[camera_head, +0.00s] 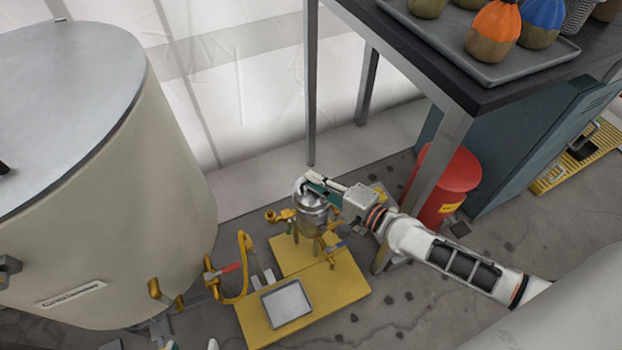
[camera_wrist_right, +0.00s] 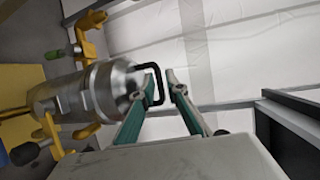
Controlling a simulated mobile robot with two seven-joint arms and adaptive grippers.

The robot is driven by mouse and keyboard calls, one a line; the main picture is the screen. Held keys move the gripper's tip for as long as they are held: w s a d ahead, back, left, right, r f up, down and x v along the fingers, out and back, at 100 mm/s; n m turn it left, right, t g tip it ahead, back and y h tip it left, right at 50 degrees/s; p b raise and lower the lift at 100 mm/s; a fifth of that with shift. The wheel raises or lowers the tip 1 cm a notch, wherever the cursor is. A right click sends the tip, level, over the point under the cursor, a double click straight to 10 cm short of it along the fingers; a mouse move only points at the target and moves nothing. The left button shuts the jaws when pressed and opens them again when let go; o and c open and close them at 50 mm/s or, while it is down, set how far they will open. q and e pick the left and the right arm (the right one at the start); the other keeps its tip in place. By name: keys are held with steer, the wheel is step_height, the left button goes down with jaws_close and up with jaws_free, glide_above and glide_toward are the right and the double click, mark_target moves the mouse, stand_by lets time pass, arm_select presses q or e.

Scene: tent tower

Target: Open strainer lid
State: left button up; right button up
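The lid looks closed. My right gripper (camera_head: 307,185) is at the lid's top. In the wrist view its green-and-grey fingers (camera_wrist_right: 160,78) are apart on either side of the handle's bar, with a small gap visible. My left gripper (camera_head: 191,345) shows only as two separated white tips at the bottom edge.
A large cream tank (camera_head: 110,170) stands at the left, with a yellow pipe and red-handled valve (camera_head: 228,268) beside it. A grey tray (camera_head: 286,304) lies on the yellow platform (camera_head: 340,290). A table leg (camera_head: 440,155) and red canister (camera_head: 455,180) stand close behind the right wrist.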

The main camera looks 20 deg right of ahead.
steer(key=shift+w+a+f, duration=0.15)
steer(key=shift+w+a, duration=0.15)
steer(key=shift+w, duration=0.35)
jaws_close()
